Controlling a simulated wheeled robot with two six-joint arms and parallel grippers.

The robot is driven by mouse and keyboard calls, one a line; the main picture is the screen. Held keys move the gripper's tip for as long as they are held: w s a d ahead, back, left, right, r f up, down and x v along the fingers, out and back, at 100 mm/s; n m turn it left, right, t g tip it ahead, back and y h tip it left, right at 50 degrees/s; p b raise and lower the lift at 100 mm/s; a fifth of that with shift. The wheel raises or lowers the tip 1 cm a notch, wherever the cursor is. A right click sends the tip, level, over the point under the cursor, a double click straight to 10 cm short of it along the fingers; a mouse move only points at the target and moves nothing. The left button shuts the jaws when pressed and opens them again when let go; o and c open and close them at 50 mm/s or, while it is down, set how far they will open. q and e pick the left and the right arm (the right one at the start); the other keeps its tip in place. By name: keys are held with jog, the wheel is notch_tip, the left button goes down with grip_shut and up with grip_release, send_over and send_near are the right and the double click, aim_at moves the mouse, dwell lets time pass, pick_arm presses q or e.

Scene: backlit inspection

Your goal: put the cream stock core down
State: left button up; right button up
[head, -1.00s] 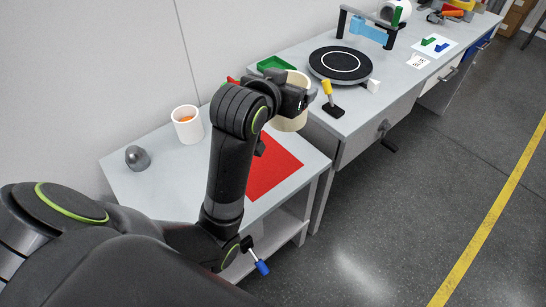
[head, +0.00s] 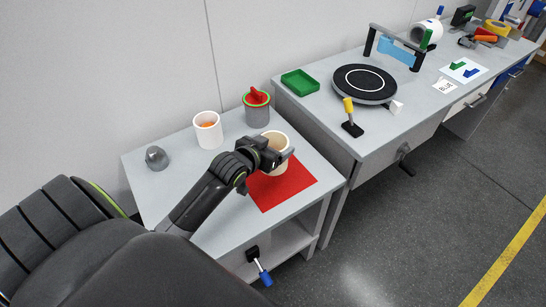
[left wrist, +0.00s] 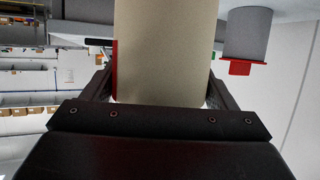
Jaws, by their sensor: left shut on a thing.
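The cream stock core (head: 279,141) is upright in my left gripper (head: 274,157), over the red mat (head: 290,188) on the lower grey table. In the left wrist view the cream core (left wrist: 165,45) fills the space between the two fingers of the left gripper (left wrist: 163,85), which are shut on its sides. Its lower end is partly hidden by the gripper in the head view and cut off in the wrist view. I cannot tell whether it touches the mat. My right gripper is not in view.
A grey cup with red contents (head: 257,112) stands close behind the core. A white cup (head: 208,131) and a grey domed piece (head: 156,157) stand to the left. The higher bench, with a green tray (head: 300,84) and a black turntable (head: 364,85), is at right.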

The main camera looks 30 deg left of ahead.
aim_at(281, 148)
pick_arm(q)
notch_tip(281, 148, down, 3)
jog(key=shift+f, duration=0.55)
jog(key=shift+f, duration=0.1)
jog(key=o, duration=1)
jog(key=shift+f, duration=0.1)
jog(key=shift+o, duration=0.2)
jog(key=shift+s+r, duration=0.2)
jog(key=shift+r, duration=0.05)
jog(key=v, duration=1.1)
jog(key=shift+s+r, duration=0.2)
jog(key=shift+s, duration=0.05)
